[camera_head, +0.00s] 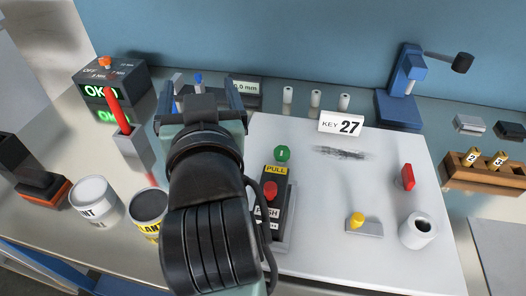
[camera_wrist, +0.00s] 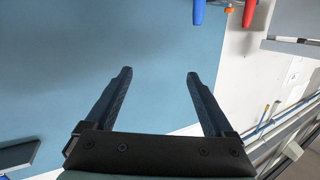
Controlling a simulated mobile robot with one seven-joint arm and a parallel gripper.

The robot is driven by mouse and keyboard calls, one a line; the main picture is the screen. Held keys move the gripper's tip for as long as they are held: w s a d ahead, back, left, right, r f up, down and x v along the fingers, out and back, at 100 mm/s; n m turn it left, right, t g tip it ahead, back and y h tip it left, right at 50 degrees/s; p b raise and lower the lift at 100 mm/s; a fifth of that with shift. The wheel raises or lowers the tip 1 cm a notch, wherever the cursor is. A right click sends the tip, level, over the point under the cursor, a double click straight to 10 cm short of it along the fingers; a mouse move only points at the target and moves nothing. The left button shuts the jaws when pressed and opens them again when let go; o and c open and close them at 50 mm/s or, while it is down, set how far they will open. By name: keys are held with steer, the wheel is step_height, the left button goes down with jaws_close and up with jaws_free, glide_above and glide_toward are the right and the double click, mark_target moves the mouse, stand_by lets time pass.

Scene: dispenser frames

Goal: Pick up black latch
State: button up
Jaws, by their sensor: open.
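No part is clearly recognisable as a black latch. The small black block (camera_head: 510,131) at the far right is one dark candidate; I cannot tell if it is the latch. A black box (camera_head: 271,219) with PULL and PUSH labels and a red knob stands on the white board, partly hidden by my arm. My gripper (camera_head: 203,98) is over the back left of the bench, left of the board. In the wrist view, my gripper (camera_wrist: 158,75) is open, with nothing between its fingers and the blue wall (camera_wrist: 150,35) beyond.
The white board (camera_head: 320,205) carries a KEY 27 sign (camera_head: 341,123), a yellow knob (camera_head: 357,220), a red piece (camera_head: 408,177) and a white cylinder (camera_head: 417,230). Cans (camera_head: 92,196), an OK display box (camera_head: 110,82), a blue stand (camera_head: 403,88) and a wooden rack (camera_head: 485,172) surround it.

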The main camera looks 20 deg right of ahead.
steer(key=r+g+p, duration=0.1)
steer(key=p, duration=0.1)
steer(key=m+g+p, duration=0.4)
steer(key=g+p, duration=0.8)
steer(key=p, duration=1.3)
glide_toward(274, 187)
steer(key=shift+y, duration=0.3)
steer(key=x, duration=0.8)
steer(key=shift+d+p, duration=0.25)
steer(key=shift+p, duration=0.1)
steer(key=shift+p+x, duration=0.75)
steer(key=shift+x, duration=2.05)
steer(key=shift+w+a, duration=0.15)
steer(key=shift+w, duration=0.05)
steer(key=shift+r, duration=0.1)
jaws_close()
